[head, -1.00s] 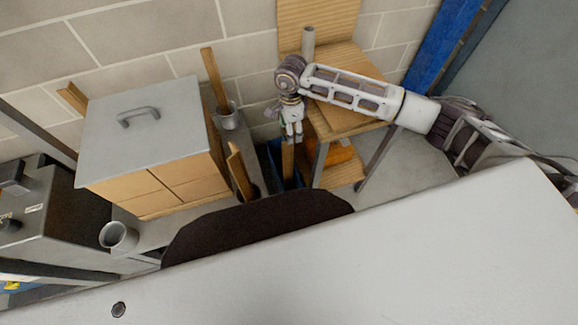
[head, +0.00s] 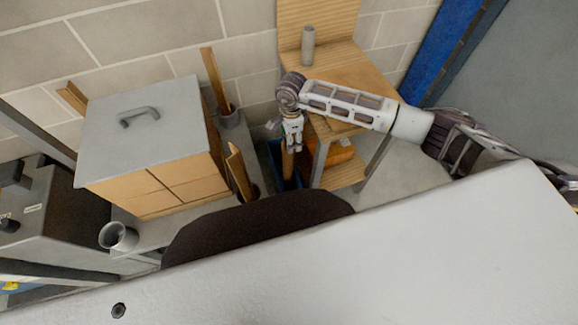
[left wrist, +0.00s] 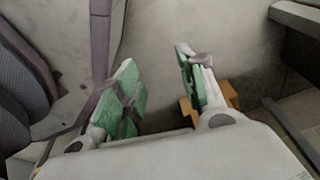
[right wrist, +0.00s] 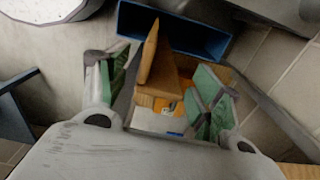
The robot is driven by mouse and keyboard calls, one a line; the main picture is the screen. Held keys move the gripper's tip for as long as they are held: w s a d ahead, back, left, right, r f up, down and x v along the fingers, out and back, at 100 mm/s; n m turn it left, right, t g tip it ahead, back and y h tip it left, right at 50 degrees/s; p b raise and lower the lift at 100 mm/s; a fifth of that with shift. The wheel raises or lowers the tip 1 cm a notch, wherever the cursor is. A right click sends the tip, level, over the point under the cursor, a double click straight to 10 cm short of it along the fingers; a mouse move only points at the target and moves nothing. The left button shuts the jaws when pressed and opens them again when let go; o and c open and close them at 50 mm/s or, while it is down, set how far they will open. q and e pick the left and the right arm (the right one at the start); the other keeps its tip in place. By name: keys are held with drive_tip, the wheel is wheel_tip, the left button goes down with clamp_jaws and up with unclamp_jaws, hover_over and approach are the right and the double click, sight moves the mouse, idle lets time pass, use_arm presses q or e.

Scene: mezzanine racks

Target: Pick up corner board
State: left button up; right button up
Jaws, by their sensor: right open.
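A brown L-shaped corner board (head: 288,165) stands in the blue bin (head: 274,152) beside the wooden stand. In the right wrist view the corner board (right wrist: 170,80) shows between the fingers, rising from the blue bin (right wrist: 200,38). My right gripper (head: 294,148) points down over it, and its jaws (right wrist: 160,95) are open on either side. Contact with the board cannot be seen. My left gripper (left wrist: 165,85) is open and empty, seen only in its own wrist view. Other similar boards stand in grey holders, one at the back (head: 211,78) and one nearer (head: 239,172).
A grey-lidded wooden cabinet (head: 145,135) stands left of the boards. A wooden stand (head: 350,75) with a grey cylinder (head: 308,46) is close behind my right arm. An empty grey cup (head: 118,236) is at left. A dark rounded shape (head: 255,225) hides the floor in front.

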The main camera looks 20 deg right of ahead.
wheel_tip(320, 180, down, 2)
drive_tip(key=shift+f, duration=0.1)
drive_tip(key=shift+c, duration=0.5)
clamp_jaws()
